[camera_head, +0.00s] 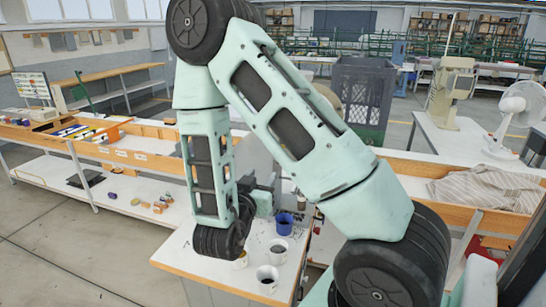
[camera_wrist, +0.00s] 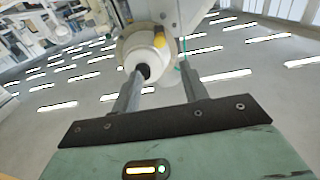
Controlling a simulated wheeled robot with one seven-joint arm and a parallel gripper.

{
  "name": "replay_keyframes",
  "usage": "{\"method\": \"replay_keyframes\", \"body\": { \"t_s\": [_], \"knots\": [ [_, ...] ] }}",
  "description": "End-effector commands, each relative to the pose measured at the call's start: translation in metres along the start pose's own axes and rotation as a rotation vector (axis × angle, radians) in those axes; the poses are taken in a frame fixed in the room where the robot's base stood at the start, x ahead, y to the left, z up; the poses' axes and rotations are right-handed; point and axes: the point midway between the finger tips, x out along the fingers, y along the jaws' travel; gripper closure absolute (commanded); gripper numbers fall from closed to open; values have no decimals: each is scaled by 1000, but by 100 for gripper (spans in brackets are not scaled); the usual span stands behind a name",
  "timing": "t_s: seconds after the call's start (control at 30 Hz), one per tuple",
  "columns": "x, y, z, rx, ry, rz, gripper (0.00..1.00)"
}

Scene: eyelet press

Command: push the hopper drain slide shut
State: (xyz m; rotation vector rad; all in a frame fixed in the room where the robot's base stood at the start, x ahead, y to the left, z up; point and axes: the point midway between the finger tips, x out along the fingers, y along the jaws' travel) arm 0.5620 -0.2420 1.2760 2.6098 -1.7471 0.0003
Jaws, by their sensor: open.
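In the wrist view, a cream-white rounded body (camera_wrist: 134,50) with a dark round opening, likely the hopper's underside, is just beyond my gripper (camera_wrist: 161,72). A small yellow tab (camera_wrist: 159,40) sticks out at its side and may be the drain slide; how far it is in or out I cannot tell. My gripper is open, with one finger on each side of the gap and nothing held. The left finger overlaps the dark opening in the picture; contact is unclear. In the head view, my arm hides most of the press and the hopper.
Below my arm in the head view, a blue cup (camera_head: 284,224) and grey cups (camera_head: 267,279) stand on the white bench (camera_head: 185,252). A dark crate (camera_head: 361,100) stands behind.

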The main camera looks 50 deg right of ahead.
Motion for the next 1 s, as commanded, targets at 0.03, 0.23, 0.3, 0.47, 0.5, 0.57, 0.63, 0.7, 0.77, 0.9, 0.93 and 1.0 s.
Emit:
{"method": "replay_keyframes", "body": {
  "t_s": [0.03, 0.23, 0.3, 0.47, 0.5, 0.57, 0.63, 0.7, 0.77, 0.9, 0.93, 1.0],
  "knots": [
    [12, 2, 0, 2, 1, 7, 56],
    [28, -1, 7, 8, -1, 3, 56],
    [33, 0, 7, 7, -1, 3, 56],
    [45, 1, 5, 5, 2, 3, 56],
    [54, 1, 5, 7, 2, 6, 56],
    [65, 1, 5, 7, 1, 6, 56],
    [77, 1, -1, 2, 1, 4, 56],
    [89, 1, -4, -1, -1, 4, 56],
    [98, 1, -3, -2, -2, 2, 56],
    [115, 0, -3, -1, -1, 2, 56],
    [118, 0, -3, -1, -1, 1, 56],
    [123, 0, -2, 0, 0, 1, 56]
  ]
}}
